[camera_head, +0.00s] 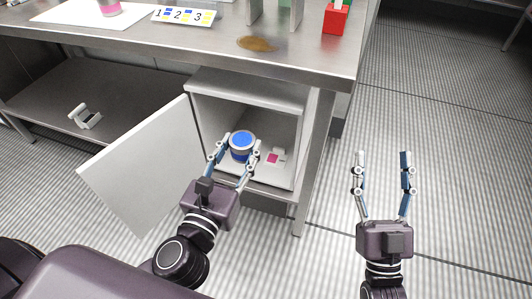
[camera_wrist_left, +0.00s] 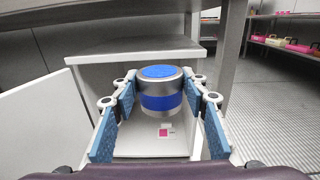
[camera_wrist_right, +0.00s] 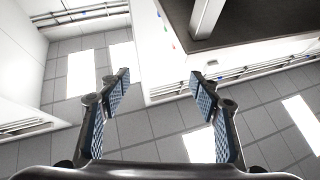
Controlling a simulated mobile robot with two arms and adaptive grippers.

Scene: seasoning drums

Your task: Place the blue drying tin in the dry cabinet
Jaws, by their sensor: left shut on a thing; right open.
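The blue drying tin (camera_head: 242,140) is a silver can with a blue lid and a blue band. It also shows upright in the left wrist view (camera_wrist_left: 160,92). My left gripper (camera_head: 238,152) is shut on it, one finger on each side, at the opening of the dry cabinet (camera_head: 250,87). The white cabinet stands under the table with its door (camera_head: 140,165) swung open to the left. I cannot tell whether the tin touches the cabinet floor. My right gripper (camera_head: 383,157) is open and empty over the floor, right of the table.
A white item with a pink square (camera_head: 273,157) lies on the cabinet floor, right of the tin. A metal table leg (camera_head: 315,160) stands just right of the cabinet. The tabletop above holds a numbered strip (camera_head: 184,15), a brown spill (camera_head: 258,44) and a red box (camera_head: 336,19).

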